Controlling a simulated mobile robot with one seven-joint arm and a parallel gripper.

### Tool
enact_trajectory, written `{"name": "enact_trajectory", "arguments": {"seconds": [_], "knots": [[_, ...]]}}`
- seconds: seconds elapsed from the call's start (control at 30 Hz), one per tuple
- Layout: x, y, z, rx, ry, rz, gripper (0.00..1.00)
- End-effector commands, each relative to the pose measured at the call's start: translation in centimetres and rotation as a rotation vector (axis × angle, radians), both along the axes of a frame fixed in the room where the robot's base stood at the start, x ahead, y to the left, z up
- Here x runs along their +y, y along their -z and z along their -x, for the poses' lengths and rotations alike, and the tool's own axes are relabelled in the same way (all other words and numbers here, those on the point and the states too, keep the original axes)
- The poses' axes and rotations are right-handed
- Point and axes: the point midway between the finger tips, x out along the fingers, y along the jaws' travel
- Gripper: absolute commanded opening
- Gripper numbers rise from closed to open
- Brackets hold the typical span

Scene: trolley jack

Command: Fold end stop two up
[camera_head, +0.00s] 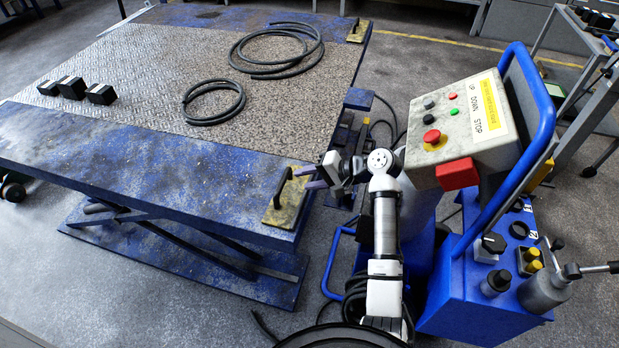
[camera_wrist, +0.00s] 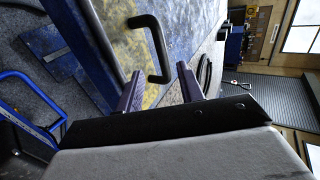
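A black U-shaped handle on a worn yellow plate, an end stop (camera_head: 280,204), sits at the near right corner of the blue lift table (camera_head: 150,157). Its handle (camera_wrist: 155,40) stands out from the plate in the wrist view. My gripper (camera_head: 305,178) is just right of this handle, its purple fingers pointing left at it. In the wrist view my gripper (camera_wrist: 159,72) is open, with the handle's end showing between the fingertips; I cannot tell whether they touch. A similar end stop (camera_head: 358,31) is at the far right corner. No number shows on either.
Hoses (camera_head: 214,104) and small black blocks (camera_head: 72,88) lie on the table's patterned top. A control box (camera_head: 461,125) with buttons, on a blue trolley (camera_head: 487,300), stands close right of my arm. A grey trolley frame (camera_head: 590,115) is at the far right.

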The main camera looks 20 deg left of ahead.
Motion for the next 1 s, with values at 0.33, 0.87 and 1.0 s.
{"name": "enact_trajectory", "arguments": {"seconds": [0.33,0.87,1.0], "knots": [[-4.4,-2.3,-0.1,-0.004,0.003,0.0,0.38],[-10.3,-6.1,0.0,-0.001,0.002,0.0,0.38],[-10.4,-6.2,0.0,-0.001,0.001,0.0,0.38]]}}
